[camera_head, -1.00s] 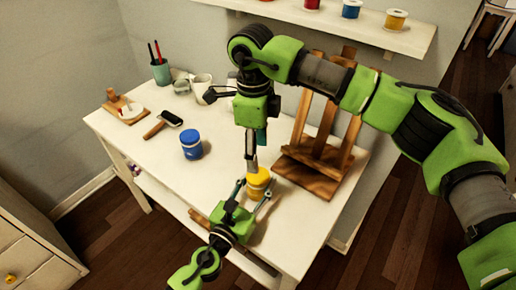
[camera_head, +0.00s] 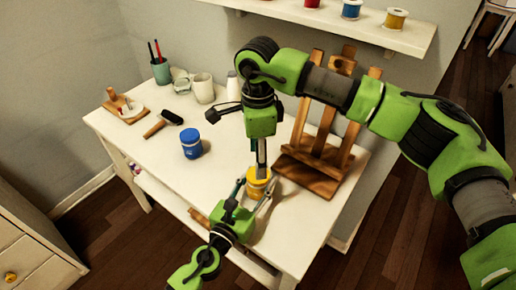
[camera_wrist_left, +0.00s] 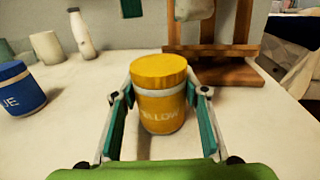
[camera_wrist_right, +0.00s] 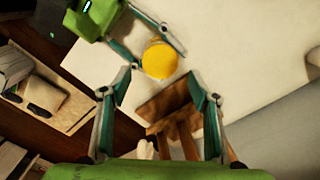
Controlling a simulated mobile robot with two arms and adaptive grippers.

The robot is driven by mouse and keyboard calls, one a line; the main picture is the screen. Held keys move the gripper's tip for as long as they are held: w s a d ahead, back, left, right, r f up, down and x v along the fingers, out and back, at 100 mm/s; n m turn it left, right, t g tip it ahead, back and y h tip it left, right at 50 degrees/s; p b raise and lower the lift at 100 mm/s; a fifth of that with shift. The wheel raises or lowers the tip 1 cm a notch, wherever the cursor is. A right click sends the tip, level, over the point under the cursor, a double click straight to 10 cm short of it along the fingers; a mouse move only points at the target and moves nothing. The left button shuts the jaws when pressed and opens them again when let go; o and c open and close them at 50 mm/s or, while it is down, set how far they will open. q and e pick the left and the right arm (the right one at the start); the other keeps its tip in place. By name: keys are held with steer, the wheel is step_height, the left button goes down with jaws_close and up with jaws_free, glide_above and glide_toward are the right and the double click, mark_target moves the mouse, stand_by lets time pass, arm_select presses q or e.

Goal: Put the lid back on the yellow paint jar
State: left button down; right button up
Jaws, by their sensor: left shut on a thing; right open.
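The yellow paint jar (camera_head: 259,187) stands upright near the front right of the white table. In the left wrist view the jar (camera_wrist_left: 162,112) reads "YELLOW", and its yellow lid (camera_wrist_left: 158,70) sits level on top above a pale rim band. Whether the lid is fully pressed down cannot be told. My left gripper (camera_head: 257,184) is shut around the jar's body from the front. My right gripper (camera_head: 261,172) points down above the jar. In the right wrist view its fingers are apart and empty, with the lid (camera_wrist_right: 160,60) beyond their tips.
A wooden easel (camera_head: 320,165) stands close behind the jar to the right. A white mug (camera_head: 203,88), bottle (camera_head: 232,86) and brush cup (camera_head: 161,72) stand at the back.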

steer(key=shift+f, duration=2.7)
steer(key=c, duration=1.2)
steer(key=shift+o, duration=0.2)
steer(key=m, duration=0.3)
steer(key=shift+m, duration=0.4)
steer(key=m, duration=0.5)
steer(key=o, duration=1.2)
steer(key=shift+r, duration=0.1)
steer(key=shift+r, duration=2.2)
